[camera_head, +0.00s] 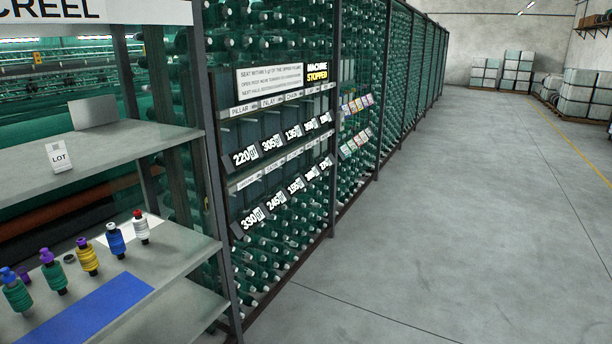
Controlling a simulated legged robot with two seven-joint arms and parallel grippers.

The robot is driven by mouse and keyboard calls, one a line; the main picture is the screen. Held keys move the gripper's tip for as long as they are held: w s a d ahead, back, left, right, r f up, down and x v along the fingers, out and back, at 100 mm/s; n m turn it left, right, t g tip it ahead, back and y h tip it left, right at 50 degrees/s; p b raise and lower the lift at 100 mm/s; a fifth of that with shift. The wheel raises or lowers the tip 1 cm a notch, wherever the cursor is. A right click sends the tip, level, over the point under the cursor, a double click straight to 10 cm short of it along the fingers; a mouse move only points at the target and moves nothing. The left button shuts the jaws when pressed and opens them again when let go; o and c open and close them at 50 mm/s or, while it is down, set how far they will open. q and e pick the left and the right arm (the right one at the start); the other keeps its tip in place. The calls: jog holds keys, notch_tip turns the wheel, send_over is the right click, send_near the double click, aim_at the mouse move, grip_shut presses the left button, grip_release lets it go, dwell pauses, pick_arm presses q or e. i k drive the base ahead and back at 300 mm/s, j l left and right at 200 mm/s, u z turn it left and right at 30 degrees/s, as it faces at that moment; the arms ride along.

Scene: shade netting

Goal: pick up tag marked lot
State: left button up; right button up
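A small white tag marked LOT (59,157) stands upright on the upper grey shelf (115,150) at the left. It stands apart from the other things there, near the shelf's front edge. Neither of my grippers shows in the head view.
A grey plate (94,113) stands behind the tag. The lower shelf (185,245) holds several thread spools (87,256) and a blue mat (98,308). A creel rack (285,150) with numbered cards runs to the right. The concrete floor (450,220) is clear; wrapped stacks (580,95) stand far back.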

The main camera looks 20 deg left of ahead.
aim_at(59, 159)
jog(key=i+j+u, duration=0.2)
jog(key=i+u, duration=0.25)
jog(key=i+j+u, duration=0.1)
jog(key=i+u, duration=0.8)
jog(key=i+l+u, duration=0.25)
jog(key=u, duration=0.2)
jog(key=i, duration=0.05)
